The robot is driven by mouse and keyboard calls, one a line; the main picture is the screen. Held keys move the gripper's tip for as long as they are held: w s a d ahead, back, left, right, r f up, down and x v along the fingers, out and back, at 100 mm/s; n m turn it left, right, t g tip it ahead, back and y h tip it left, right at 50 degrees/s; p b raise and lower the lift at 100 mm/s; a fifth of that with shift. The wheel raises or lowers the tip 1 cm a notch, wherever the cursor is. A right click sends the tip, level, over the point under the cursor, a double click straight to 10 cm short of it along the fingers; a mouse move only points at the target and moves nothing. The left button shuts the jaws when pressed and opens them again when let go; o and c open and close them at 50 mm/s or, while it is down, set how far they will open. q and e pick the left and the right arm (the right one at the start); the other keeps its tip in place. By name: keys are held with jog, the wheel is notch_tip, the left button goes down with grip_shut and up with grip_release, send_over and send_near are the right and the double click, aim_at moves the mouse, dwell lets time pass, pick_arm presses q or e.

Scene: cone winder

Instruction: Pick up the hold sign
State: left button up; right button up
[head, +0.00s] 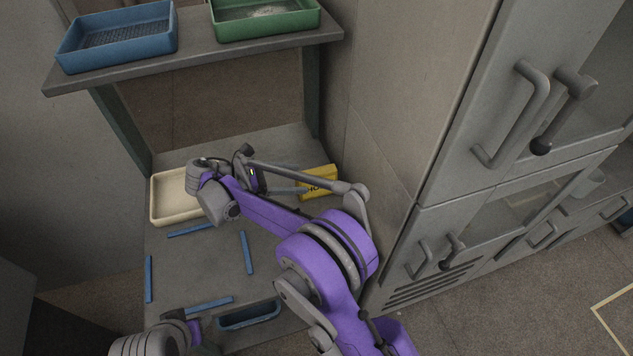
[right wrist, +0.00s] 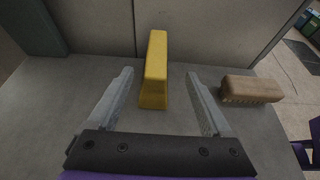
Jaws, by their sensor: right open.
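The yellow hold sign (head: 322,178) stands at the back right of the lower grey surface in the head view, with part of its dark lettering showing. My arm partly covers it. In the right wrist view the sign (right wrist: 155,72) stands upright ahead, seen narrow side on. My right gripper (right wrist: 162,72) is open, with one finger on each side of the sign in that picture and a visible gap on both sides. It also shows in the head view (head: 288,190), left of the sign. My left wrist is partly visible at the bottom left; its gripper (head: 196,330) shows no clear fingers.
A brown brush-like block (right wrist: 250,90) lies right of the sign. A cream tray (head: 168,197), several blue strips (head: 247,253) and a dark blue bin (head: 250,315) are on the surface. A shelf (head: 195,58) overhangs; a grey cabinet (head: 440,150) stands right.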

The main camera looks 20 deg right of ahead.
aim_at(316, 176)
jog(key=x, duration=0.7)
jog(key=shift+w+d, duration=0.15)
jog(key=shift+w, duration=0.15)
jog(key=shift+r, duration=0.1)
grip_shut()
